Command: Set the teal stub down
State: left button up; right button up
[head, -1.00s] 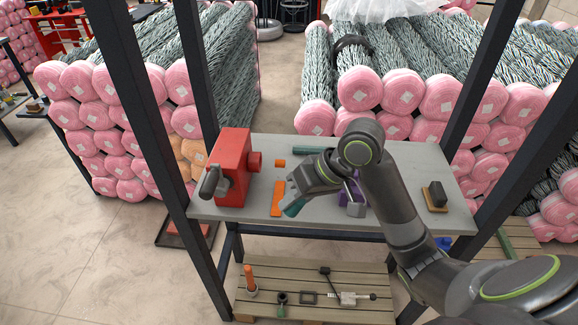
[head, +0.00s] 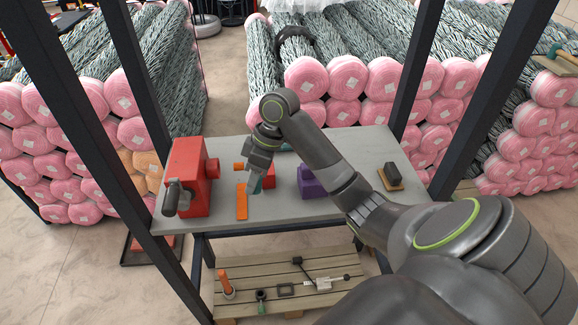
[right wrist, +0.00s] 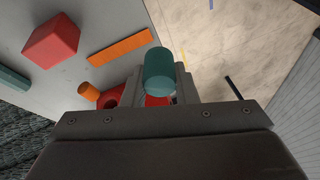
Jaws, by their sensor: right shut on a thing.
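The teal stub (head: 257,186) is a short teal cylinder. My right gripper (head: 256,179) is shut on it, over the front part of the grey workbench (head: 285,210), just right of the flat orange bar (head: 242,201). The gap between the stub and the bench top is hard to judge. My left gripper is not in view.
A red machine (head: 190,180) stands at the bench's left end. A small orange piece (head: 239,166), a red block (head: 269,182) and a purple block (head: 311,183) are near the gripper. A black-topped wooden block (head: 391,178) lies right. A pallet (head: 250,300) sits below.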

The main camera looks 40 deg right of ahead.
jog(key=w+d+f+n+h+p, duration=0.1)
jog(key=w+d+n, duration=0.1)
jog(key=d+n, duration=0.25)
jog(key=n+h+b, duration=0.1)
jog(key=n+b, duration=0.2)
jog(key=b, duration=0.1)
send_over(270, 201)
jog(key=shift+g, duration=0.3)
jog(key=f, duration=0.5)
jog(key=shift+s+d+f, duration=0.1)
jog(key=shift+d+f, duration=0.2)
jog(key=shift+f, duration=0.1)
notch_tip(270, 201, down, 4)
jog(key=shift+f, duration=0.4)
jog(key=shift+f, duration=0.1)
jog(key=o, duration=0.7)
